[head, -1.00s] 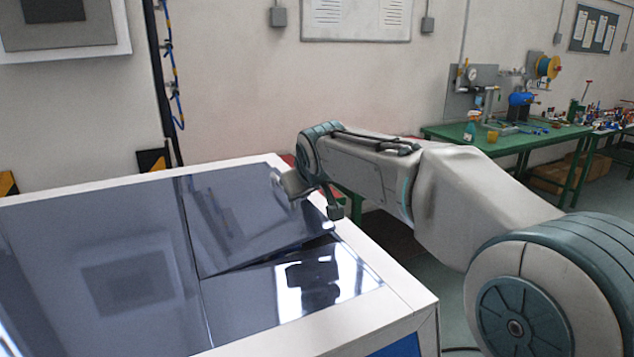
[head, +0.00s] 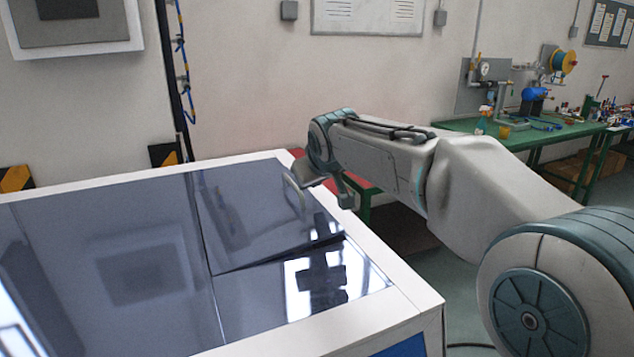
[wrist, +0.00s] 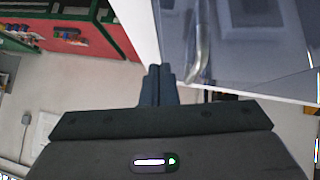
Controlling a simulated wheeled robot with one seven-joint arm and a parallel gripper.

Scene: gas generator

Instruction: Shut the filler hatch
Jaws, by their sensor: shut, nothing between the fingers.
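The filler hatch (head: 245,228) is a dark glossy panel in the generator's top (head: 400,318). It is tilted slightly, with a dark wedge-shaped gap along its near right edge. Its curved metal handle (head: 297,193) stands near the far right side; the handle (wrist: 200,45) also shows in the wrist view. My gripper (head: 312,180) is beside the handle at the generator's right edge, partly hidden by my wrist in the head view. In the wrist view its dark fingers (wrist: 159,72) are together and empty, just left of the handle, with no clear contact.
A glossy dark panel (head: 110,250) lies left of the hatch. A pale rim (head: 90,183) borders the generator top. A green workbench (head: 540,135) with tools stands at the back right, and a red surface (head: 360,178) lies behind my wrist. Open floor lies between them.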

